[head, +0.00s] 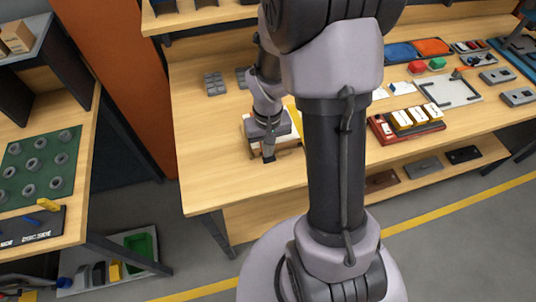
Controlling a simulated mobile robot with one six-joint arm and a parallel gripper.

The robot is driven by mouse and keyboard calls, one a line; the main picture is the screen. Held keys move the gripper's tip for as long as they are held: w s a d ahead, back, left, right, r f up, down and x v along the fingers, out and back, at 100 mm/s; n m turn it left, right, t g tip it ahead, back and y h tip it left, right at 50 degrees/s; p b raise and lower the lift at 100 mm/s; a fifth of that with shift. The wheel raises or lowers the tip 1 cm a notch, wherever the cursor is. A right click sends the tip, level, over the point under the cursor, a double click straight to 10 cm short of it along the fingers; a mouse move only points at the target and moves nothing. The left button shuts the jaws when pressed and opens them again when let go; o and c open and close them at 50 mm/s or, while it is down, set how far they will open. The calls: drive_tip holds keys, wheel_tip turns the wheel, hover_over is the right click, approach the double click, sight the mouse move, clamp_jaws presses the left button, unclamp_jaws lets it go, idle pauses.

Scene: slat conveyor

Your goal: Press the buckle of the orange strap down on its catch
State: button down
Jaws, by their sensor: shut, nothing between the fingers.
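My gripper (269,157) points down at the front left part of the wooden workbench, with its fingers shut and nothing seen between them. It is at the front side of a small pale block-like object (255,148) with yellow and reddish edges. My wrist and arm cover most of that object. I cannot make out the orange strap, its buckle or its catch. They may be behind my arm or too small to tell. Whether the fingertips touch anything is unclear.
The wooden bench (210,150) is clear left of my gripper. Grey blocks (214,84) lie behind. Right of my arm are a red tray with yellow-and-white pieces (407,122), a pale frame (450,92), and blue (400,53) and orange (432,47) trays. A separate left table holds a green board (40,165).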

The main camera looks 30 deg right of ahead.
drive_tip(key=shift+f+b, duration=0.9)
drive_tip(key=shift+f, duration=0.2)
drive_tip(key=shift+r, duration=0.1)
drive_tip(key=shift+s, duration=0.1)
drive_tip(key=shift+s+a, duration=0.2)
drive_tip(key=shift+s, duration=0.5)
drive_tip(key=shift+s+a, duration=0.2)
drive_tip(key=shift+s, duration=0.45)
wheel_tip(320, 180, up, 10)
drive_tip(key=p, duration=0.7)
drive_tip(key=shift+p, duration=0.35)
